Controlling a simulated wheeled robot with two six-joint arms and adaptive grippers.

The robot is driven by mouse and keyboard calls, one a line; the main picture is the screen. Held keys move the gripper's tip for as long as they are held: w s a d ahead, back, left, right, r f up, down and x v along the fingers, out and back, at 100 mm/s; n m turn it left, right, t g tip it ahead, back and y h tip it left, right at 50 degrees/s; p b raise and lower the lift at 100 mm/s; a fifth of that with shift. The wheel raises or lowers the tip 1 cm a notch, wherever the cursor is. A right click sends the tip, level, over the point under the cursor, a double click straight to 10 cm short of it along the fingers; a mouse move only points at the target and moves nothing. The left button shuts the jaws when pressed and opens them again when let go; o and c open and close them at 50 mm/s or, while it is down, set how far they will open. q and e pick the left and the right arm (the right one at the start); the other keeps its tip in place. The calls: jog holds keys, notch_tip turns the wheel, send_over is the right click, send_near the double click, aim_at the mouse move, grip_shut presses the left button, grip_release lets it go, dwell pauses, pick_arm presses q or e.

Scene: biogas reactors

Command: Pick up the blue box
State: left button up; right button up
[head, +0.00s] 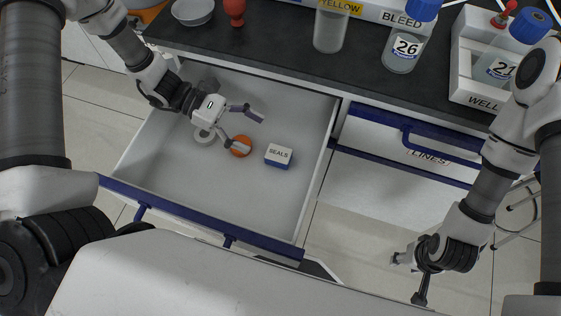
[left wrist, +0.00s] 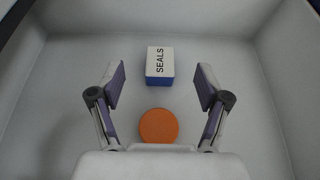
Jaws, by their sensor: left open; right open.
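The blue box (head: 278,156) has a white top lettered SEALS and lies in the open drawer, right of the drawer's middle. It also shows in the left wrist view (left wrist: 160,65), ahead of the fingertips and centred between them. My left gripper (head: 246,129) is open and empty, over the drawer to the left of the box; its fingers (left wrist: 160,87) stand apart in the left wrist view. My right gripper (head: 408,278) is low at the right, outside the drawer, with nothing seen in it.
The dark bench top (head: 280,58) overhangs the drawer's back. Bottles (head: 404,45) stand on it. The drawer's front is bare inside.

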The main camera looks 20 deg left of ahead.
aim_at(282, 154)
pick_arm(q)
notch_tip(282, 154, down, 3)
jog(key=shift+r+b, duration=0.1)
jog(key=shift+b, duration=0.55)
jog(key=shift+s+d+f, duration=0.1)
jog(key=shift+d+f, duration=0.15)
jog(key=x, duration=0.7)
jog(key=shift+d+r+b, duration=0.2)
jog(key=shift+r+b, duration=0.05)
jog(key=shift+b, duration=0.15)
jog(key=shift+a, duration=0.1)
jog(key=c, duration=1.3)
pick_arm(e)
notch_tip(282, 154, down, 4)
jog(key=shift+r, duration=0.15)
